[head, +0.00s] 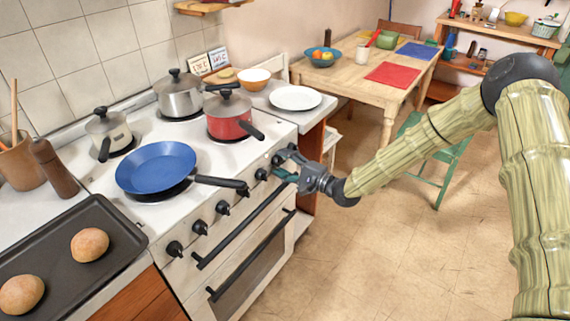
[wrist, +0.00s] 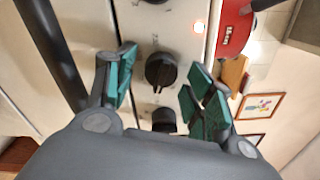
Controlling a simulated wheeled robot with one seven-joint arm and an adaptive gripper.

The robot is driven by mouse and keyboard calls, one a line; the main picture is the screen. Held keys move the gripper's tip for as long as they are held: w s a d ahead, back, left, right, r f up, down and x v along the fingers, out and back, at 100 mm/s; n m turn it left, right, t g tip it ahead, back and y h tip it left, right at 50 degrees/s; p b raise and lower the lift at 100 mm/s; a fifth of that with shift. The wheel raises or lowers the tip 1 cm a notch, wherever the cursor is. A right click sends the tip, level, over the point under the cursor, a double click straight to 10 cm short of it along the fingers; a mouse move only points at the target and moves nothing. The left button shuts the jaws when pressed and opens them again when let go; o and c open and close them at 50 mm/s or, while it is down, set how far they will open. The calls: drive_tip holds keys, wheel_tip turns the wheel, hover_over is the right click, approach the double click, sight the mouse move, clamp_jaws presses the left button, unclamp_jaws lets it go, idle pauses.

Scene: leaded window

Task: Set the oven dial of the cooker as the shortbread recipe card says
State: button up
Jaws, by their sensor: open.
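The white cooker (head: 185,205) has a row of black dials along its front panel. My gripper (head: 283,164) is open at the right end of this row. In the wrist view, a black dial (wrist: 160,70) lies between the open green-padded fingers of my gripper (wrist: 158,72), with gaps on both sides. I cannot tell for certain that it is the oven dial, and its marks are too small to read. Two small cards (head: 208,62) stand at the back of the counter, their writing unreadable here.
A blue frying pan (head: 155,167), a red pot (head: 228,116) and two other pots stand on the hob. The frying pan's handle (head: 220,182) reaches over the front edge near the dials. Open floor (head: 385,235) lies to the right.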

drive_tip(key=v, duration=1.2)
drive_tip(key=shift+f, duration=0.1)
drive_tip(key=s+d+f+n+g+h, duration=0.1)
drive_tip(key=s+f+n+g+h, duration=0.5)
drive_tip(key=s+f, duration=1.35)
drive_tip(key=s+d+f+n+g+h, duration=0.1)
drive_tip(key=s+d+f+h, duration=0.1)
drive_tip(key=s, duration=0.6)
drive_tip(key=s+d+f+n+g+h, duration=0.2)
drive_tip(key=s+d, duration=0.4)
drive_tip(key=s, duration=0.3)
drive_tip(key=s+d+f+n+g+h, duration=0.1)
drive_tip(key=s+d+f+h, duration=0.2)
drive_tip(key=s, duration=0.5)
drive_tip(key=shift+s+d+f+n+g+h+p, duration=0.15)
drive_tip(key=shift+d+f+n+g+h+p, duration=0.2)
drive_tip(key=shift+d+h, duration=0.35)
